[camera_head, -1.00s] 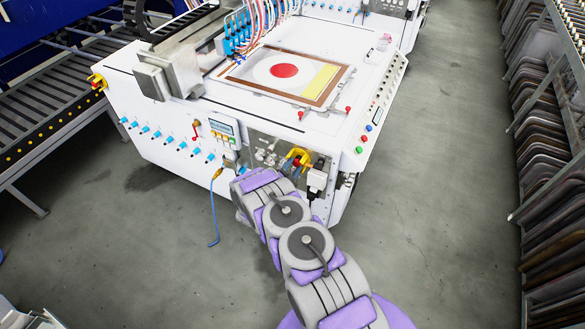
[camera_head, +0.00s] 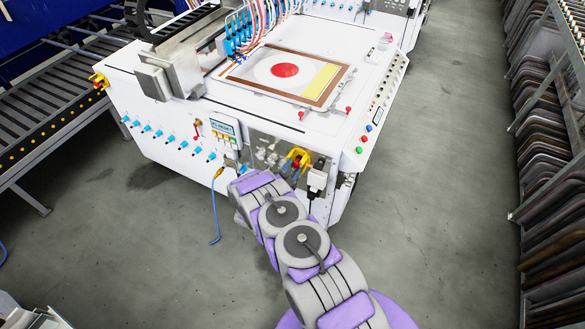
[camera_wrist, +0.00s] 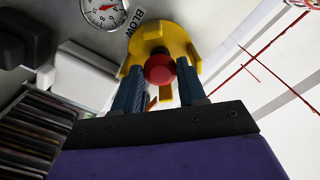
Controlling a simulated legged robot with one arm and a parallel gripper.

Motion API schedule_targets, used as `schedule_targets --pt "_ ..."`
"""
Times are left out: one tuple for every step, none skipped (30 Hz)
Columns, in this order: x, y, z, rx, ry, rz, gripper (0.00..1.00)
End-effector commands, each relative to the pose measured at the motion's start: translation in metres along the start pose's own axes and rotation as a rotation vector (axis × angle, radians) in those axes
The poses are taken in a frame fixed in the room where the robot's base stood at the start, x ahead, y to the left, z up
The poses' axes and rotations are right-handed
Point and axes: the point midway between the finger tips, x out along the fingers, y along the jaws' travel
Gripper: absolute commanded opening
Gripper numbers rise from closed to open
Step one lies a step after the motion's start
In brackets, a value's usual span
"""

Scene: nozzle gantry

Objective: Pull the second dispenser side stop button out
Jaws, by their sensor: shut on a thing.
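A red stop button (camera_wrist: 160,68) with a yellow guard (camera_wrist: 180,36) behind it is on the machine's front panel. In the wrist view the two dark blue fingers of my gripper (camera_wrist: 160,84) stand either side of the button and are closed on it. The yellow guard also shows in the head view (camera_head: 302,155), just beyond the end of my arm. How far out the button sits cannot be told.
Another yellow-guarded stop button (camera_head: 97,81) is on the white machine's left corner. A gauge (camera_wrist: 103,12) and a dark connector (camera_wrist: 24,42) sit beside the held button. A control box (camera_head: 222,131) and a hanging blue cable (camera_head: 214,215) are to its left. The floor around is clear.

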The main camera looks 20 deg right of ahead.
Motion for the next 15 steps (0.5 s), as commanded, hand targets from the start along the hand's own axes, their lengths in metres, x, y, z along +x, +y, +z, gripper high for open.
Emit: schedule_targets --pt "-0.0019 0.0043 0.0011 -0.005 -0.003 0.006 0.00" --pt "-0.0020 0.0044 0.0011 -0.005 -0.003 0.007 0.43" --pt "-0.0021 0.0042 0.0012 -0.005 -0.003 0.006 0.47" --pt "-0.0021 0.0040 0.0012 -0.005 -0.003 0.006 0.49" --pt "-0.0020 0.0038 0.0012 -0.005 -0.002 0.006 0.52" --pt "-0.0017 0.0035 0.0012 -0.005 -0.002 0.005 0.52" --pt "-0.0015 0.0034 0.0012 -0.004 -0.002 0.005 0.52" --pt "-0.0012 0.0034 0.0011 -0.004 -0.002 0.005 0.52" --pt "-0.0008 0.0034 0.0011 -0.004 -0.002 0.005 0.52" --pt "-0.0007 0.0033 0.0010 -0.004 -0.002 0.005 0.52" --pt "-0.0006 0.0031 0.0010 -0.003 -0.002 0.005 0.52" --pt "-0.0011 0.0030 0.0010 -0.003 -0.002 0.005 0.52" --pt "-0.0020 0.0028 0.0010 -0.003 -0.002 0.004 0.52" --pt "-0.0034 0.0025 0.0011 -0.003 -0.002 0.004 0.52" --pt "-0.0060 0.0022 0.0013 -0.003 -0.003 0.004 0.52"
